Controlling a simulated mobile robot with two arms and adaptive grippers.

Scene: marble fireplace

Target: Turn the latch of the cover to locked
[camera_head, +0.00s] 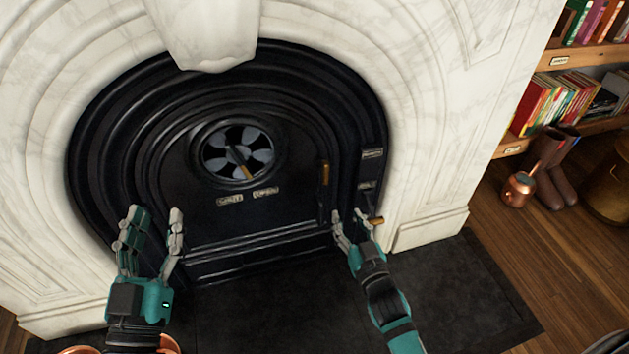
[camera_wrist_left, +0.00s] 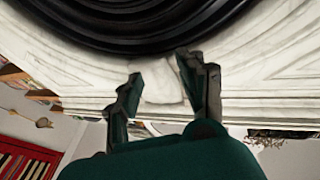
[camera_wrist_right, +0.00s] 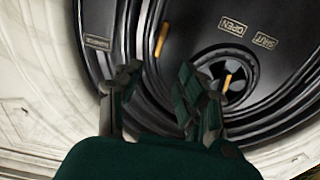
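The cover (camera_head: 290,140) is a black arched panel set in the fireplace. A brass handle (camera_head: 323,172) stands upright at its right edge; it also shows in the right wrist view (camera_wrist_right: 161,38). A small brass lever (camera_head: 376,221) points right, low on the black frame beside two small plates, whose words I cannot read. I cannot tell which brass piece is the latch. My right gripper (camera_head: 349,216) is open and empty, just left of the brass lever; contact is unclear. My left gripper (camera_head: 154,214) is open and empty, in front of the cover's lower left.
A round vent (camera_head: 238,153) with a brass knob sits in the cover above OPEN and SHUT plates. White marble (camera_head: 430,120) surrounds the frame. A dark hearth slab (camera_head: 450,285) lies below. A bookshelf, boots (camera_head: 550,175) and a copper can (camera_head: 518,188) stand at right.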

